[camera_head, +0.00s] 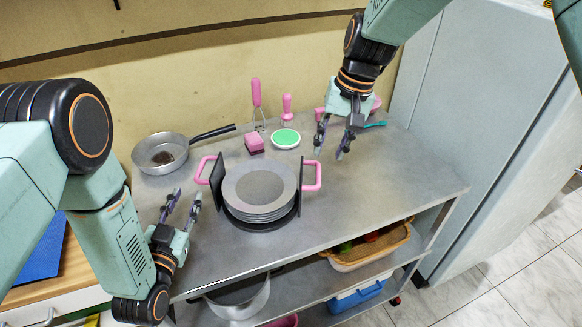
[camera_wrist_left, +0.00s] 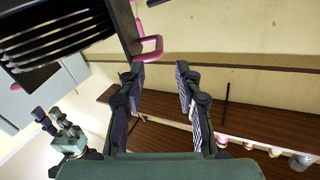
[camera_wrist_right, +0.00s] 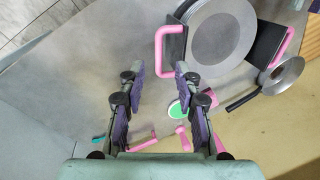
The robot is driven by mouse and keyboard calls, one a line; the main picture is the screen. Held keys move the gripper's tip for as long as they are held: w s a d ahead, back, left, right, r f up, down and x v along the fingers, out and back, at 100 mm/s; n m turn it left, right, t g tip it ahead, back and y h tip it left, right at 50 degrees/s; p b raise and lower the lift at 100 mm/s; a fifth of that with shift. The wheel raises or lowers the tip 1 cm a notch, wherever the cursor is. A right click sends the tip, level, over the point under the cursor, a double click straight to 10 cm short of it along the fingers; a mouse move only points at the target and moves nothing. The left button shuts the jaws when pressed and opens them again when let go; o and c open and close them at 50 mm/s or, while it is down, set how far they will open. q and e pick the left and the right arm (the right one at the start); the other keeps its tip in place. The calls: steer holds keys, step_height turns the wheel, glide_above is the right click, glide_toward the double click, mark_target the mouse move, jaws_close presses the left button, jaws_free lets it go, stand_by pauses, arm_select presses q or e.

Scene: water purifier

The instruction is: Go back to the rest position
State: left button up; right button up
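My left gripper (camera_head: 182,202) is open and empty at the left of the metal table, left of the black dish rack. In the left wrist view its two fingers (camera_wrist_left: 159,75) stand apart with nothing between them. My right gripper (camera_head: 332,150) is open and empty over the back right of the table, pointing down. In the right wrist view its fingers (camera_wrist_right: 159,75) are also apart with nothing held. The rack with pink handles (camera_head: 312,176) stands between the grippers and holds a stack of grey plates (camera_head: 260,187).
A pan (camera_head: 160,153) sits at the back left. A pink sponge (camera_head: 254,143), a green-topped round item (camera_head: 286,138) and pink-handled utensils (camera_head: 257,95) are at the back. A basket (camera_head: 365,252) and a pot (camera_head: 240,300) are below. The table's right side is clear.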

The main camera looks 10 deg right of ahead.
steer(key=shift+w+d+r, duration=0.15)
steer(key=shift+d+r, duration=0.1)
steer(key=shift+r, duration=0.35)
steer(key=shift+r, duration=0.1)
